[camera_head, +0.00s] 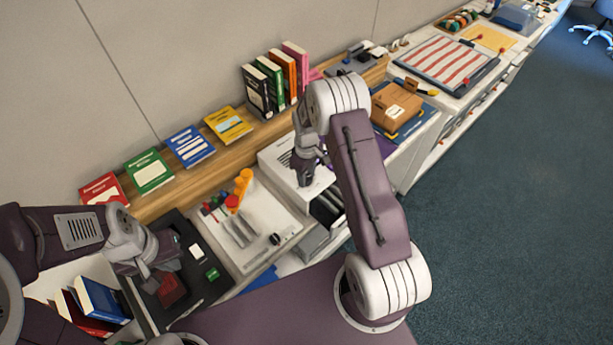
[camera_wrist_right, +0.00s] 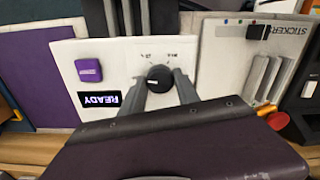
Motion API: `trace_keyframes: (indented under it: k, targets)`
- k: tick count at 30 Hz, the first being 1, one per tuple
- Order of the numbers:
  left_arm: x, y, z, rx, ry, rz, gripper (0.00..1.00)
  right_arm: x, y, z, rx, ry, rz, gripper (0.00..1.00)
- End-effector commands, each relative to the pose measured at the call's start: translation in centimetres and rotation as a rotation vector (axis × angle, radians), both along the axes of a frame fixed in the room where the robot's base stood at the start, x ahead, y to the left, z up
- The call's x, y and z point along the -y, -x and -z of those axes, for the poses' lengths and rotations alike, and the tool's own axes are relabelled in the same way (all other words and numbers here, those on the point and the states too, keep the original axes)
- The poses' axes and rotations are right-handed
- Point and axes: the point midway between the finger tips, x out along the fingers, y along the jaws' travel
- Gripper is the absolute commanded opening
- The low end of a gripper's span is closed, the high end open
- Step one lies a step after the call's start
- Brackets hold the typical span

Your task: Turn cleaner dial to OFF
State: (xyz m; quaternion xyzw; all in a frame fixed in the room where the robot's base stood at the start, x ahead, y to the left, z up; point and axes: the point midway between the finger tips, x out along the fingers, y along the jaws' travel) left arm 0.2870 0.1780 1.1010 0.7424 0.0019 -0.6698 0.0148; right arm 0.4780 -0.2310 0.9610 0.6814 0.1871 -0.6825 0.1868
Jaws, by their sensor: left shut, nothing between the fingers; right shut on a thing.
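The cleaner is a white box (camera_head: 275,167). In the right wrist view its white panel (camera_wrist_right: 115,63) carries a round black dial (camera_wrist_right: 160,78) with a pale mark, small unreadable labels beyond it, a purple button (camera_wrist_right: 88,69) and a lit display (camera_wrist_right: 100,98) reading READY, upside down here. My right gripper (camera_wrist_right: 160,90) is shut on the dial, one finger on each side; in the head view it also shows (camera_head: 306,180) at the box, hiding the dial. My left gripper (camera_head: 150,284) is shut and empty over the dark tray at the lower left.
A white sticker station (camera_head: 270,212) with tools stands left of the cleaner. Books (camera_head: 262,90) stand on the wooden shelf behind. A cardboard box (camera_head: 397,106) sits to the right. The carpet (camera_head: 500,200) at right is clear.

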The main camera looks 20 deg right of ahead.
Motion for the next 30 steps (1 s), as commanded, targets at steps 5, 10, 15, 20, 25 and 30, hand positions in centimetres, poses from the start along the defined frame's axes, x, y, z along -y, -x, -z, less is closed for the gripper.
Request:
trace_keyframes:
  k: [5,10,15,20,25,30]
  targets:
    - [0.0,0.0,0.23,0.0,0.0,0.0,0.0,0.03,-0.08,-0.07,0.003,0.001,-0.1,0.0]
    - [0.0,0.0,0.33,0.0,0.0,0.0,0.0,0.03,-0.1,-0.11,0.003,0.0,-0.164,0.0]
    - [0.0,0.0,0.38,0.0,0.0,0.0,0.0,0.05,-0.12,-0.14,0.004,0.001,-0.197,0.0]
    - [0.0,0.0,0.38,0.0,0.0,0.0,0.0,0.05,-0.13,-0.15,0.004,0.001,-0.209,0.0]
    - [0.0,0.0,0.38,0.0,0.0,0.0,0.0,0.05,-0.15,-0.16,0.004,0.001,-0.21,0.0]
    - [0.0,0.0,0.38,0.0,0.0,0.0,0.0,0.06,-0.16,-0.17,0.005,0.002,-0.21,0.43]
